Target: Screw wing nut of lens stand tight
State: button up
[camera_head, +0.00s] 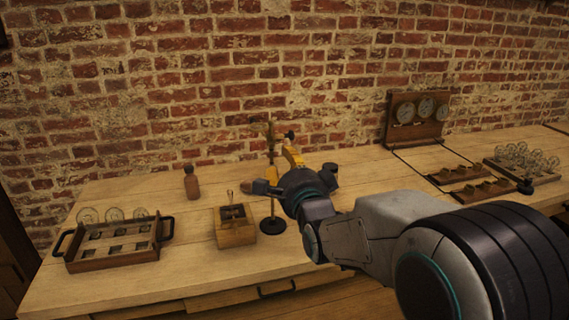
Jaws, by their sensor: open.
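The lens stand (271,206) is a thin brass post on a round dark base, upright on the wooden bench left of the picture's middle. My gripper (275,161) reaches in from the right at the height of the upper post. It is open, with its fingers spread around or beside the post; I cannot tell whether they touch it. No object shows between the fingers. The wing nut is too small or too hidden by the gripper to make out.
A wooden box (236,232) with a lever stands just left of the stand's base.

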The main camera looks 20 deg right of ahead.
notch_tip(320, 180, down, 6)
jog(key=b, duration=0.6)
jog(key=m+b, duration=0.7)
jog(key=m, duration=2.6)
send_near(271, 143)
jog(key=w, duration=0.2)
jog(key=shift+w, duration=3.8)
